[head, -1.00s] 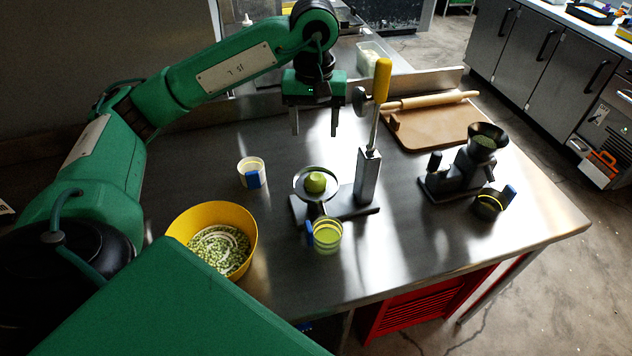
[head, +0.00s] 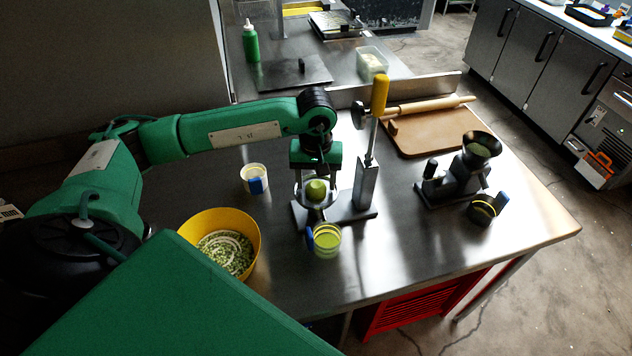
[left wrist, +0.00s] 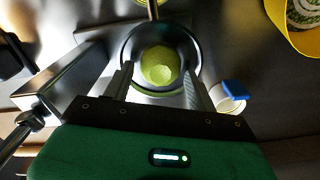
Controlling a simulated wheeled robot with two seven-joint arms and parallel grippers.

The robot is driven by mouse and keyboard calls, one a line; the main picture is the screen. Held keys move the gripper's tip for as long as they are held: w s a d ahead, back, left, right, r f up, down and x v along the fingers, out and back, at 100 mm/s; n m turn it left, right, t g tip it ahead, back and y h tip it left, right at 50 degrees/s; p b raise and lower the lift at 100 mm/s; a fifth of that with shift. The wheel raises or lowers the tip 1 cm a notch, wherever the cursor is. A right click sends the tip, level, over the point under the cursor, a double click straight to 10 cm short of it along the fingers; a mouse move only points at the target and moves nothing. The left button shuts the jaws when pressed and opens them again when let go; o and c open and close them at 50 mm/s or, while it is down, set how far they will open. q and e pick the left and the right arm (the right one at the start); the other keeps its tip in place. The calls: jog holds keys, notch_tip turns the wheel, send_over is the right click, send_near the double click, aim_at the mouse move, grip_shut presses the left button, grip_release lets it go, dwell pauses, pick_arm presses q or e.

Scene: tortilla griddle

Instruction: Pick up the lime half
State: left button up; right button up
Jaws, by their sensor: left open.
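The lime half (head: 316,190) is a small green dome sitting in the round cup of the juicer press (head: 364,190). In the left wrist view the lime half (left wrist: 161,66) sits inside the dark cup ring (left wrist: 126,52), just beyond the fingertips. My left gripper (head: 316,196) is open at the press cup, with one finger on each side of the lime half. In the left wrist view its fingers (left wrist: 158,84) are apart, with nothing clamped between them. My right gripper is not in view.
A yellow-handled lever (head: 380,96) rises right of the cup. A cup of green juice (head: 327,242) stands in front, a white cup (head: 254,178) at left, and a yellow bowl of green and white bits (head: 250,215) nearer. A grinder (head: 455,182) stands at right.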

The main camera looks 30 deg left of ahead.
pick_arm(q)
jog(key=shift+f, duration=0.4)
jog(key=shift+c, duration=0.5)
jog(key=c, duration=0.7)
jog(key=shift+o, duration=0.2)
jog(key=shift+r, duration=0.15)
